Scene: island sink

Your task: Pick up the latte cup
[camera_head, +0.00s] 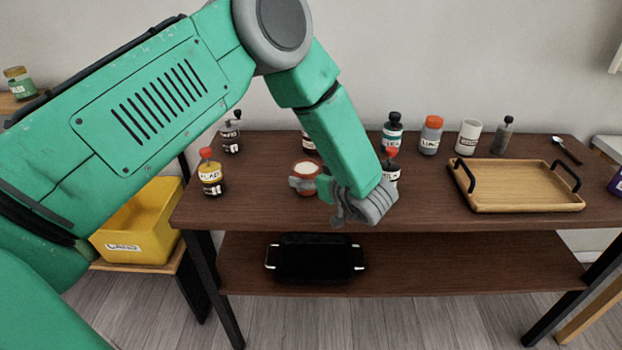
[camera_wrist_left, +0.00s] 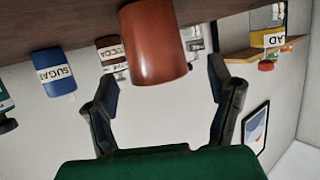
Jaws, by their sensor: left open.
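The latte cup (camera_head: 306,168) is a reddish-brown cup with a pale top, upright on the dark wooden table left of its middle. It appears large and upside down in the left wrist view (camera_wrist_left: 153,45), at the top centre. My left gripper (camera_head: 318,199) is open at the near side of the cup, and one finger overlaps the cup's lower part in the head view. In the left wrist view the cup lies ahead, roughly between the spread fingers, with no finger visibly closed on it. My right gripper is not in view.
A red-capped bottle (camera_head: 210,175) stands left of the cup. Another red-topped bottle (camera_head: 391,165) is partly hidden behind my arm. Several bottles and a white mug (camera_head: 468,137) line the back. A wooden tray (camera_head: 520,188) is right; clear tabletop lies between it and my gripper.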

